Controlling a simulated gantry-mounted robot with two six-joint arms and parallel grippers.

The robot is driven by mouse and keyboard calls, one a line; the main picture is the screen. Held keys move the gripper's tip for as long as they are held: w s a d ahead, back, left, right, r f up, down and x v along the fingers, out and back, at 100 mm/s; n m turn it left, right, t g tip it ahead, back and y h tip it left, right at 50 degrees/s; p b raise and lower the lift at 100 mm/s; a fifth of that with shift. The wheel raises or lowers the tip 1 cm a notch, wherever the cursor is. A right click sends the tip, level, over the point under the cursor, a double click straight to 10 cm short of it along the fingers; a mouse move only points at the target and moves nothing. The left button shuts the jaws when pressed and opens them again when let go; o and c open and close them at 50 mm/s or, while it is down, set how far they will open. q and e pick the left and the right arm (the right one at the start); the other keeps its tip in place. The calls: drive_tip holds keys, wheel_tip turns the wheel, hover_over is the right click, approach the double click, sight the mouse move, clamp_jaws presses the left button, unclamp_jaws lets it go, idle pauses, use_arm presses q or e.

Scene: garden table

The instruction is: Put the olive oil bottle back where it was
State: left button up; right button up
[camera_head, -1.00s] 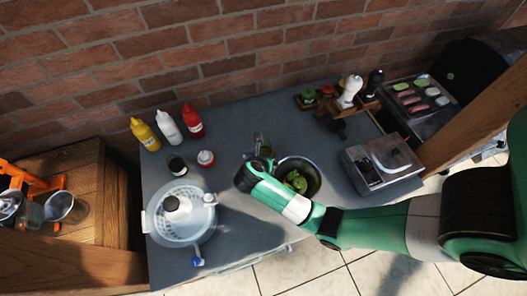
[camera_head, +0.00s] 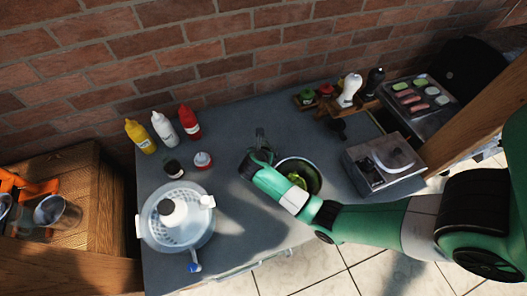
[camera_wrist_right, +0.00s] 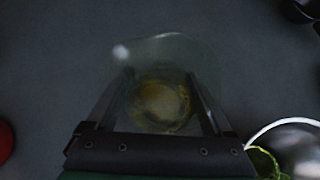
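The olive oil bottle, clear glass with yellowish oil low inside, stands on the grey table beside the dark bowl (camera_head: 313,172). In the head view only part of the glass bottle (camera_head: 261,138) shows past my right gripper (camera_head: 262,154). In the right wrist view the bottle (camera_wrist_right: 160,100) lies between the two spread fingers of my right gripper (camera_wrist_right: 160,76). Dark surface shows between the fingers and the oil, and I see no firm grip. My left gripper is not in view.
Yellow (camera_head: 140,136), white (camera_head: 164,130) and red (camera_head: 189,123) squeeze bottles line the back left. The table behind the gripper is clear.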

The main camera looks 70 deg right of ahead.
sight(267, 146)
clamp_jaws()
drive_tip(key=shift+r, duration=0.15)
drive_tip(key=shift+r+p, duration=0.4)
drive_tip(key=shift+r, duration=0.4)
drive_tip(key=a+r+p, duration=0.1)
drive_tip(key=r, duration=0.1)
drive_tip(key=s+a+r, duration=0.1)
drive_tip(key=r, duration=0.1)
drive_tip(key=s+a+r+p, duration=0.1)
drive_tip(key=a+r, duration=0.1)
drive_tip(key=shift+r+p, duration=0.35)
drive_tip(key=shift+r, duration=0.05)
drive_tip(key=s+a+r+p, duration=0.1)
drive_tip(key=s+a+r, duration=0.3)
drive_tip(key=a, duration=0.4)
drive_tip(key=shift+s+a+r, duration=0.15)
drive_tip(key=shift+s+a, duration=0.05)
drive_tip(key=shift+a, duration=0.05)
